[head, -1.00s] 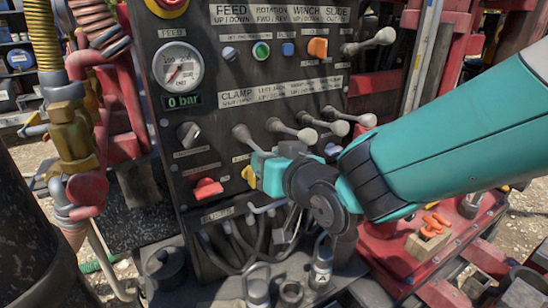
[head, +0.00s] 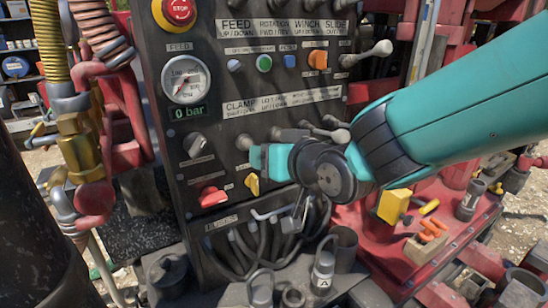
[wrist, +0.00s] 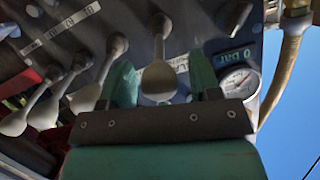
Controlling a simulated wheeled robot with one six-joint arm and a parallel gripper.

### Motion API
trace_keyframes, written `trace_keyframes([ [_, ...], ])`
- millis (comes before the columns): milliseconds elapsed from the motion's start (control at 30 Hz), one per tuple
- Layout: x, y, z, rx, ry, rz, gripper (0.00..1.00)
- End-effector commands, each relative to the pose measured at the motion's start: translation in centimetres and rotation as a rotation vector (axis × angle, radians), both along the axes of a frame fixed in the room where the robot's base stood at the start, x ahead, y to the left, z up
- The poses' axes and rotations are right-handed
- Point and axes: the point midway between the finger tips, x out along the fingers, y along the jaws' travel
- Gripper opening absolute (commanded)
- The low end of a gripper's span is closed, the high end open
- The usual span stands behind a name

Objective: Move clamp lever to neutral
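The clamp lever (head: 243,142), a grey lever with a rounded knob, is the leftmost of the lower lever row, under the CLAMP label (head: 240,106) on the dark panel. My teal gripper (head: 258,158) is just below and in front of it in the head view and partly hides the row. In the wrist view the clamp lever's knob (wrist: 158,82) shows between the two separated fingers of my gripper (wrist: 162,85). The gripper is open.
Neighbouring levers (wrist: 85,98) stand close to the gripper's left in the wrist view. A pressure gauge (head: 186,80), red knob (head: 212,197), yellow knob (head: 252,184) and red stop button (head: 179,10) are on the panel. Hoses (head: 265,245) hang below.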

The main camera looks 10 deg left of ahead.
Motion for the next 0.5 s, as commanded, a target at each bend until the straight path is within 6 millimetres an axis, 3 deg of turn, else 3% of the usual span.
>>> trace_keyframes([
  [267,-0.2,-0.2,-0.1,-0.003,0.003,0.0,0.57],
  [500,-2.5,-2.7,0.8,0.0,0.0,0.0,0.57],
])
